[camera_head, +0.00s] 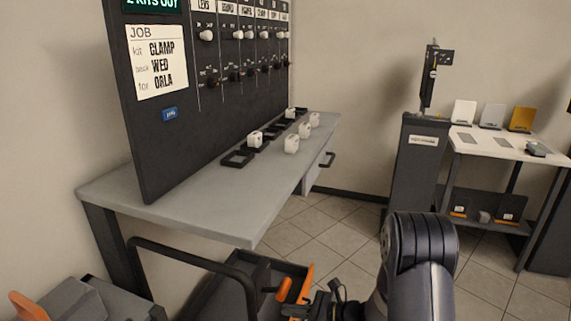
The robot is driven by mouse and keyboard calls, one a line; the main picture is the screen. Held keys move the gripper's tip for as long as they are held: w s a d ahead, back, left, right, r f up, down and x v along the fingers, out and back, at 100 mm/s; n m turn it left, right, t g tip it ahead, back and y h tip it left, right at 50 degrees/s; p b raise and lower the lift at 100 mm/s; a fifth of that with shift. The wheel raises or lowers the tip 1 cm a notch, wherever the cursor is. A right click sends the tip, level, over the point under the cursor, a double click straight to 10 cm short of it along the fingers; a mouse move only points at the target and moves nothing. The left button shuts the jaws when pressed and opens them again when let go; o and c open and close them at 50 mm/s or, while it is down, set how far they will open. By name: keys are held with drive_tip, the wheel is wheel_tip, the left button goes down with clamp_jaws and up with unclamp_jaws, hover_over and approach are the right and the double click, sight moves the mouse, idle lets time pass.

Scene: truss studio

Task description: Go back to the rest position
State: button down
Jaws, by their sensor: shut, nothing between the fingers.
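My arm rises at the bottom right of the head view as a dark, rounded joint. My gripper (324,303) is low at the bottom edge, left of that joint, dark and partly cut off by the frame. It is shut with nothing seen in it. It is in front of the bench, over or beside a dark tray (222,277) with orange-handled items (285,289); whether it touches them I cannot tell.
A grey bench (180,187) carries a dark job board (165,140), several white blocks (291,144) and black frames (237,158). At right stand a dark pedestal (411,180) and a white-topped table (490,149). Tiled floor (340,231) between them is clear.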

drive_tip(key=s+d+r+g+h+p, duration=0.25)
drive_tip(key=d+r+h+p, duration=0.5)
drive_tip(key=r+p, duration=0.4)
drive_tip(key=w+a+f+t+y+b, duration=0.2)
drive_tip(key=a+f+y+b, duration=0.25)
drive_tip(key=f+b, duration=0.3)
drive_tip(key=w+a+f+t+y+b, duration=0.1)
drive_tip(key=a+f+y+b, duration=0.4)
drive_tip(key=b, duration=0.3)
drive_tip(key=s+d+f, duration=0.2)
drive_tip(key=d+f, duration=0.1)
drive_tip(key=d, duration=0.4)
drive_tip(key=shift+d+f+h, duration=0.2)
drive_tip(key=shift+h, duration=0.1)
idle(0.4)
